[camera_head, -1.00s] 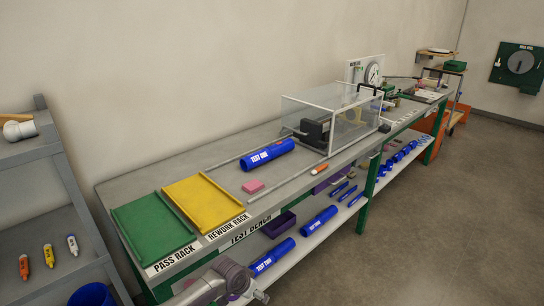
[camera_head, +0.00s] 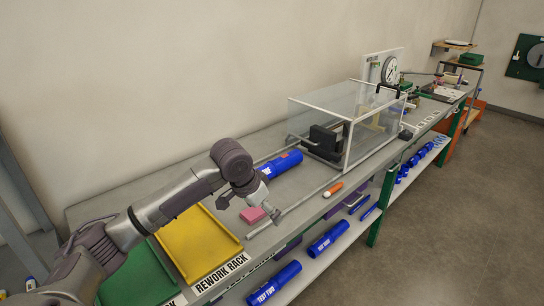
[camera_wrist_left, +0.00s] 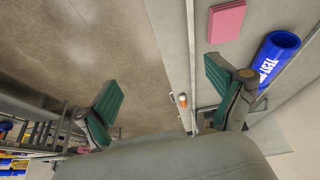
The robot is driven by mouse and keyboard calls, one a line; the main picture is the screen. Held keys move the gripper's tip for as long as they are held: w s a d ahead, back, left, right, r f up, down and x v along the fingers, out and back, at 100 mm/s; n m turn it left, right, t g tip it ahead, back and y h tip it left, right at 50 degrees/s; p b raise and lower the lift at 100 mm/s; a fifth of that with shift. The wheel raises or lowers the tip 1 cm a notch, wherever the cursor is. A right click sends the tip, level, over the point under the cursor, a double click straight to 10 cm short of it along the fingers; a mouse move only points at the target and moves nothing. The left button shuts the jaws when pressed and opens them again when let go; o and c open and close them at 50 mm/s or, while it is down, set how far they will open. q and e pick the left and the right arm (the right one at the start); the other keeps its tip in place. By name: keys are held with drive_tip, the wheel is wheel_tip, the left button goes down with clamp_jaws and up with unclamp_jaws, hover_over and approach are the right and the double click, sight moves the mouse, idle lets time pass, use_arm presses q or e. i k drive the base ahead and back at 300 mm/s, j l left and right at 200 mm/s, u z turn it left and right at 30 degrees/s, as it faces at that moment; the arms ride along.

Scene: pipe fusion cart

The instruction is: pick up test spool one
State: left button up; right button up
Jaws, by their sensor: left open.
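Test spool one is a blue cylinder with white lettering (camera_head: 283,164), lying on the bench between two grey rails, left of the clear box. My left forearm and wrist hide its near end in the head view. It also shows at the right of the left wrist view (camera_wrist_left: 277,57). My left gripper (camera_head: 251,208) is open and empty above the bench, on the near side of the spool. In the left wrist view the spool lies beyond the right finger, outside the jaws (camera_wrist_left: 162,84). My right gripper is not in view.
A pink block (camera_head: 252,215) and an orange-and-white marker (camera_head: 333,190) lie near the gripper. The clear box (camera_head: 345,125) stands beyond the spool. Yellow (camera_head: 200,248) and green (camera_head: 140,278) trays sit below my arm. More blue spools (camera_head: 328,240) lie on the lower shelf.

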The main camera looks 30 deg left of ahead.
sight(274, 168)
drive_tip(key=i+j, duration=0.8)
drive_tip(key=i, duration=0.2)
